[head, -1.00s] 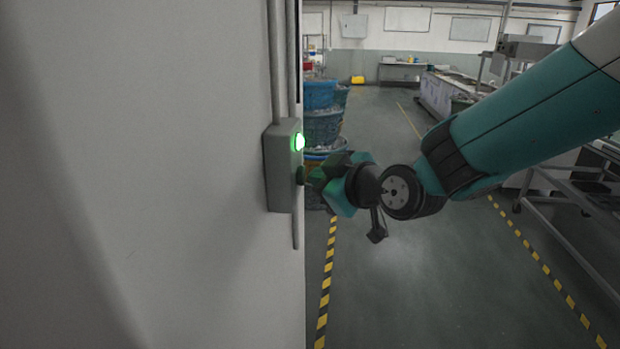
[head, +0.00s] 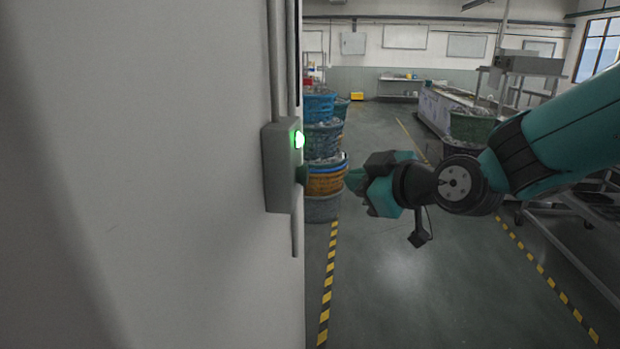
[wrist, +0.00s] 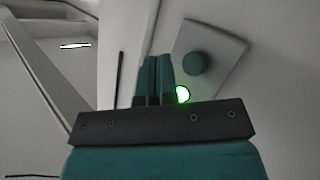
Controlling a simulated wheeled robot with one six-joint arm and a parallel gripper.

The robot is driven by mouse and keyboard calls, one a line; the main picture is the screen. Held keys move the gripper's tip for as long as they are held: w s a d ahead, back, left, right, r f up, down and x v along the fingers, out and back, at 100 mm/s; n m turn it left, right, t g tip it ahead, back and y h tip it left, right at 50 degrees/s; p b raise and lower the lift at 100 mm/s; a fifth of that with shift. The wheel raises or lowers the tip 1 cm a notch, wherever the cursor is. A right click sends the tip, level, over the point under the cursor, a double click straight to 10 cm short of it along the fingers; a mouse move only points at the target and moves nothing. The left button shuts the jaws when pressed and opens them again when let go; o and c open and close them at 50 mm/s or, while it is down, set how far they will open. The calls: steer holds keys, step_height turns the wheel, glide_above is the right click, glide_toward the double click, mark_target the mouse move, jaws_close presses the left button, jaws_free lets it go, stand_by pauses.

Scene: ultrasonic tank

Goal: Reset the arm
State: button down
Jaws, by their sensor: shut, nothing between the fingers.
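My gripper (head: 352,180) is shut and empty, held in the air to the right of a grey control box on the wall. It is apart from the box. The grey box (head: 279,168) has a lit green lamp (head: 299,139) and a dark round button (head: 302,175) below it. In the wrist view, my shut fingers (wrist: 154,78) point up in the picture. The box (wrist: 222,57) stands beyond them to the right, with its dark green button (wrist: 195,64) and the glowing green lamp (wrist: 183,95), which the gripper body partly hides.
A pale wall (head: 140,180) fills the left side. Stacked blue and orange baskets (head: 322,140) stand behind the box. A metal rack (head: 580,225) stands at right. The floor (head: 420,290) between the yellow-black stripes is clear.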

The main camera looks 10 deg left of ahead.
steer(key=s+d+f+m+g+h, duration=0.2)
steer(key=s+d+g, duration=0.1)
steer(key=s, duration=0.6)
steer(key=s+d+f+m+g+h, duration=0.2)
steer(key=s+d+m+g, duration=0.1)
steer(key=s, duration=0.6)
steer(key=s+d+f+m+g+h+b, duration=0.1)
steer(key=s+d+g, duration=0.3)
steer(key=s, duration=0.5)
steer(key=shift+s+d+f+m+h, duration=0.3)
steer(key=shift+d+f+m+h, duration=0.25)
steer(key=shift+d, duration=0.6)
steer(key=shift+d+r, duration=0.1)
